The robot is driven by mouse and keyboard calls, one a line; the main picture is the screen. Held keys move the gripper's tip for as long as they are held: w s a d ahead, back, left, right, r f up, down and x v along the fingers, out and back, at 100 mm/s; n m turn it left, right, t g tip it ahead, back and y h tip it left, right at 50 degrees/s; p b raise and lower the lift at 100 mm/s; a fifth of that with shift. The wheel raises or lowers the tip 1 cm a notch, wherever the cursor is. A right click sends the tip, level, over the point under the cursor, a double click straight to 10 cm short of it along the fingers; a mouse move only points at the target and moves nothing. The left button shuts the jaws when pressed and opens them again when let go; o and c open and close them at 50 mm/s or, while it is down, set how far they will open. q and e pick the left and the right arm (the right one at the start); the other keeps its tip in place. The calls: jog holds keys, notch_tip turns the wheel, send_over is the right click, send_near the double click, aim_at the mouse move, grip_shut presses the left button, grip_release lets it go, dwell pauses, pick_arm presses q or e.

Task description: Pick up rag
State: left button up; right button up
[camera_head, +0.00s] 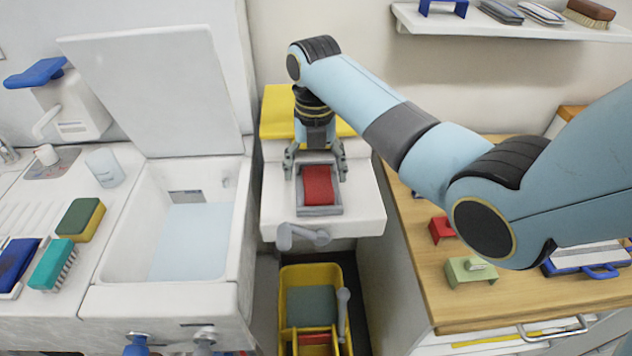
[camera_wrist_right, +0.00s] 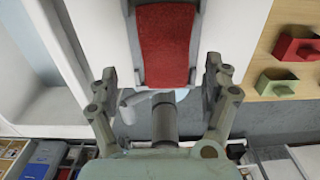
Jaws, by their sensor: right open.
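The rag looks to be the red cloth (camera_head: 318,187) lying flat on a grey tray (camera_head: 321,211) on top of a white unit, in the middle of the head view. It also shows at the top of the right wrist view (camera_wrist_right: 167,45). My right gripper (camera_head: 316,172) points down over the far end of the tray, one finger on each side of it. In the wrist view my right gripper (camera_wrist_right: 160,75) is open, with nothing between its fingers. Whether the fingers touch the tray is not clear. My left gripper is not in view.
A white sink (camera_head: 124,245) with a raised lid (camera_head: 160,85) stands left of the unit. A grey crank handle (camera_head: 302,237) sticks out in front. A yellow bucket (camera_head: 347,290) stands below. A wooden counter (camera_head: 425,270) with red and green blocks lies right.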

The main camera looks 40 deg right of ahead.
aim_at(318, 183)
jog(key=f, duration=0.3)
jog(key=shift+s+d+f, duration=0.15)
jog(key=shift+d+f, duration=0.05)
jog(key=shift+d, duration=0.15)
jog(key=shift+f, duration=0.15)
jog(key=shift+c, duration=0.9)
jog(key=c, duration=1.1)
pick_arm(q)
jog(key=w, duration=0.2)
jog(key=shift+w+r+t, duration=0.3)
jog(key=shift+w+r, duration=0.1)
pick_arm(e)
jog(key=shift+c, duration=0.4)
